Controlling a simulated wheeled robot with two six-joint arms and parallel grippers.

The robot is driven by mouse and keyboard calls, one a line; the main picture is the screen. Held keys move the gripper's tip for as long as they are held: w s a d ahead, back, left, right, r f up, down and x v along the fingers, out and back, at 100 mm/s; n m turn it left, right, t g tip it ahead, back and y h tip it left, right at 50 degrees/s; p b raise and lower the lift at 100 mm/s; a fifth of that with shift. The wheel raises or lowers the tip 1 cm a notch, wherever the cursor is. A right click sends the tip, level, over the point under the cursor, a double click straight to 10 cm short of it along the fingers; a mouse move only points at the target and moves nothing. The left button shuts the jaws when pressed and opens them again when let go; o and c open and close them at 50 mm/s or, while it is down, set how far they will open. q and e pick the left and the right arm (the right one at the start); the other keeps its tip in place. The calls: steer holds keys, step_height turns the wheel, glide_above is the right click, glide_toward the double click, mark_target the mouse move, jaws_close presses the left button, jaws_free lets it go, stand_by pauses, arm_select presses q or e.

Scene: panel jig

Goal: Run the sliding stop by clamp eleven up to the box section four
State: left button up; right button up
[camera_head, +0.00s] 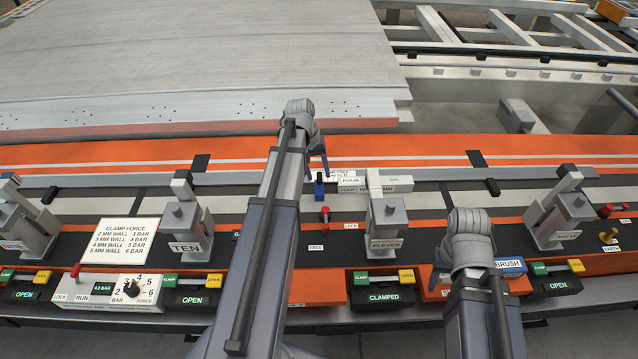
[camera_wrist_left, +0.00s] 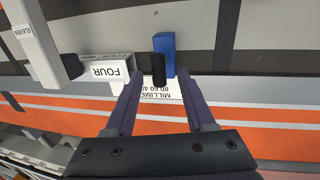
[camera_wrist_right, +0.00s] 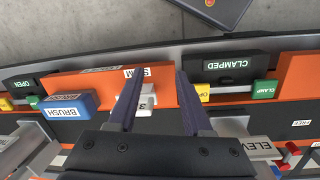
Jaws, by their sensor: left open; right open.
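The sliding stop is a blue block (camera_head: 319,188) with a black post (camera_wrist_left: 158,70), on the rail left of clamp eleven (camera_head: 387,228). Box section four (camera_head: 375,189), a pale bar labelled FOUR (camera_wrist_left: 108,72), lies at clamp eleven, and a small gap separates it from the blue block. My left gripper (camera_wrist_left: 161,77) is open, its fingers on either side of the black post. A red-knobbed lever (camera_head: 324,213) stands between the FREE and LOCK labels.
A millimetre scale (camera_wrist_left: 155,92) lies by the stop. A blue brush (camera_wrist_right: 70,104) is beside my right gripper. Clamp eleven's panel (camera_head: 384,297) reads CLAMPED. Clamp ten (camera_head: 186,230) stands to the left, and a large grey panel (camera_head: 190,60) lies behind.

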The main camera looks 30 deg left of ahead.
arm_select(q)
step_height(320, 180, down, 2)
steer(key=shift+w+d+f+b, duration=0.1)
steer(key=shift+d+f+b, duration=0.1)
steer(key=shift+b, duration=0.45)
steer(key=shift+r, duration=0.1)
jaws_close()
stand_by(0.9)
